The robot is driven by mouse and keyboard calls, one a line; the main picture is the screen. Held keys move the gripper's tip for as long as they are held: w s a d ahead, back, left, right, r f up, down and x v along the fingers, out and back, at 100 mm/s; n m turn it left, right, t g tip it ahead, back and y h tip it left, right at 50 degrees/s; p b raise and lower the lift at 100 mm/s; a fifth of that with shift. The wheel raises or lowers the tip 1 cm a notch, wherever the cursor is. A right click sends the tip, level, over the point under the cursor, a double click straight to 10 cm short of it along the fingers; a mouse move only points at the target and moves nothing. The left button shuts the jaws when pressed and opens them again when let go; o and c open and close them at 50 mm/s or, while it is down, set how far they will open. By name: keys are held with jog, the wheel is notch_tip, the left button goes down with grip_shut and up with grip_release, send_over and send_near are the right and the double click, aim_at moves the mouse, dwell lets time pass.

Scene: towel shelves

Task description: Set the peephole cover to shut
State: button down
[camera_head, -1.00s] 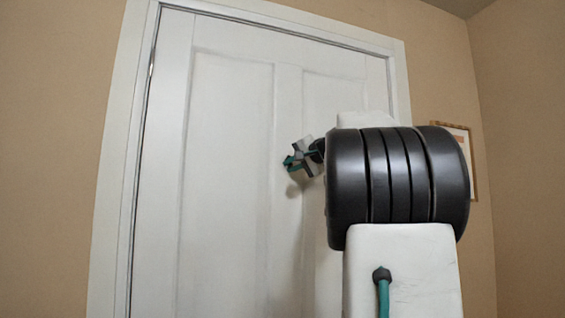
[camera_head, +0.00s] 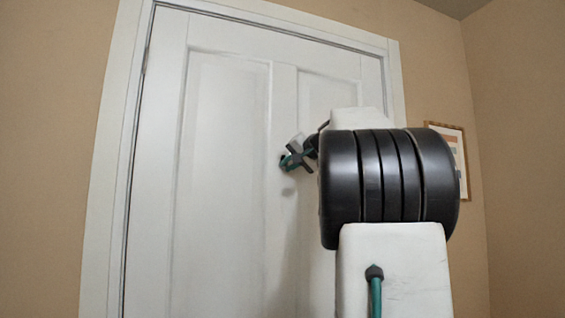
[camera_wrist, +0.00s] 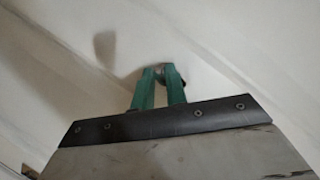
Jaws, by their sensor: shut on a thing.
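The white panelled door (camera_head: 225,170) fills the middle of the head view. My gripper (camera_head: 287,161) is at the door's raised middle strip, with its teal fingers against or very near the surface. In the wrist view the two teal fingers (camera_wrist: 160,73) are close together at the door face. A small roundish, greyish piece, which I take for the peephole cover (camera_wrist: 161,70), shows at the fingertips, and my gripper is shut on it. The fingers hide most of it, so I cannot tell its position.
The white door frame (camera_head: 110,150) surrounds the door. Tan walls (camera_head: 50,130) lie on both sides. A framed picture (camera_head: 458,150) hangs on the wall at right, partly behind my arm. A soft dark patch (camera_wrist: 104,45), probably a shadow, lies on the door beside the fingers.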

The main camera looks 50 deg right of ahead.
jog(key=c, duration=1.4)
grip_release()
jog(key=shift+a+r, duration=0.3)
jog(key=shift+r, duration=0.1)
jog(key=v, duration=0.7)
jog(key=shift+s, duration=0.3)
jog(key=shift+a+f, duration=0.1)
jog(key=shift+a, duration=0.05)
